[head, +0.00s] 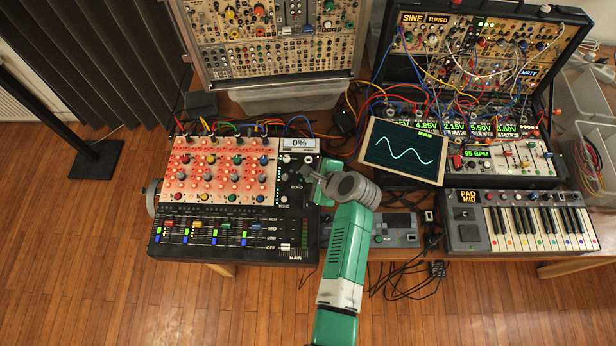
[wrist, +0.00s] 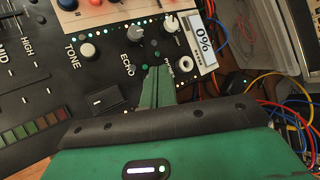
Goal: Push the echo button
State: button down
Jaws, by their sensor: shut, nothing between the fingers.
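The ECHO label and a grey knob beside it (wrist: 137,37) show on the dark mixer panel in the wrist view. I cannot tell for certain which part is the echo button. In the head view the mixer (head: 170,238) stands at the left of the table, with my gripper (head: 312,176) over its right edge and hiding part of the controls there. My gripper (wrist: 158,74) is shut and empty. Its green fingertips are close to the panel, just right of the ECHO label. I cannot tell whether they touch it.
A 0% display (wrist: 204,37) and a white-ringed knob (wrist: 170,23) are close to the fingertips. A waveform screen (head: 404,151), a keyboard (head: 520,222) and cabled synth cases (head: 480,50) stand to the right. Loose cables lie near the mixer's right side.

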jog(key=shift+f, duration=0.1)
dwell(0.4)
jog(key=shift+f, duration=0.35)
dwell(0.3)
jog(key=shift+r+p, duration=0.45)
jog(key=shift+p, duration=0.05)
notch_tip(320, 180, up, 6)
jog(key=p, duration=0.6)
